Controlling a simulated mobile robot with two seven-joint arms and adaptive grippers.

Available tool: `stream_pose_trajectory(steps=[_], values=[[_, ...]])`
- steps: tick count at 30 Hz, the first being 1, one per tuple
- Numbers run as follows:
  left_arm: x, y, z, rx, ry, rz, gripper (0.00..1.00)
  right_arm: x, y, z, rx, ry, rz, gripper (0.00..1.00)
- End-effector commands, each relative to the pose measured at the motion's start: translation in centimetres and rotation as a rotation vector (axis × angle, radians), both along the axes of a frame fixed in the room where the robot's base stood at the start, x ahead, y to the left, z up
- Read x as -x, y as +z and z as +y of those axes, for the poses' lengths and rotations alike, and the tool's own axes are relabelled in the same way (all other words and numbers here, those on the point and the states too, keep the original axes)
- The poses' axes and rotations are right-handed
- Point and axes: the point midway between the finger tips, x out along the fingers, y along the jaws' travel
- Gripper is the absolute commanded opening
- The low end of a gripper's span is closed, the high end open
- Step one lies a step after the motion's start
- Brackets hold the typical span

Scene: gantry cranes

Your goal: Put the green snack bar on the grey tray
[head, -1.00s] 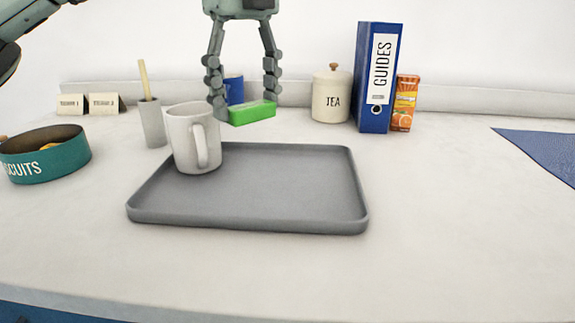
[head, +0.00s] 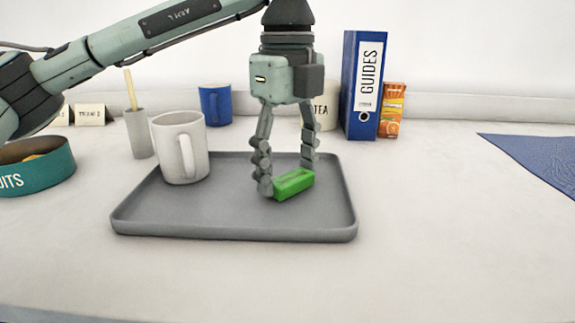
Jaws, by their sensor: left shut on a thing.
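The green snack bar (head: 294,183) is between the fingertips of my left gripper (head: 288,178), which is shut on it. The bar is over the right half of the grey tray (head: 230,222), low and close to the tray's floor; I cannot tell whether it touches. The tray lies flat on the counter. A white mug (head: 180,148) stands upright on the tray's back left part, left of my gripper. My right gripper is not in view.
Behind the tray stand a blue mug (head: 215,104), a TEA canister (head: 326,112) partly hidden by my gripper, a blue GUIDES binder (head: 362,85) and a juice carton (head: 392,110). A grey cup (head: 139,134) and a teal biscuit tin (head: 38,165) are left. The front counter is clear.

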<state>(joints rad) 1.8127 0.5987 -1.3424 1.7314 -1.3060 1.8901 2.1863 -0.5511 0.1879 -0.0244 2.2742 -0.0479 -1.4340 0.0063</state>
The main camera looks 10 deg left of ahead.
Motion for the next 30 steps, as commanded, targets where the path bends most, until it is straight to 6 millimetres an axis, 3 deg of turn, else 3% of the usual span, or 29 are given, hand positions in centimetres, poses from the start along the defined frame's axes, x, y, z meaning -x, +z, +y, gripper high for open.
stream_pose_trajectory(steps=[7, 8, 13, 25, 30], values=[[0.0, -0.3, 0.0, 0.0, -0.001, 0.0, 0.38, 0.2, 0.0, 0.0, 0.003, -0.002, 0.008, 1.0], [0.0, -0.3, 0.0, 0.0, -0.001, 0.0, 0.61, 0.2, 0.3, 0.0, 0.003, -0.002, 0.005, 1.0], [0.0, -0.3, 0.0, 0.0, -0.001, 0.0, 0.8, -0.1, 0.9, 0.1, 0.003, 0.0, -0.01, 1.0], [0.0, 0.3, 0.0, 0.0, -0.001, 0.0, 0.8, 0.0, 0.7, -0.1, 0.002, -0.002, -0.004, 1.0], [0.0, 3.1, -0.1, 0.001, -0.001, -0.004, 0.8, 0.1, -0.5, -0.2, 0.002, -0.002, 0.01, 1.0]])
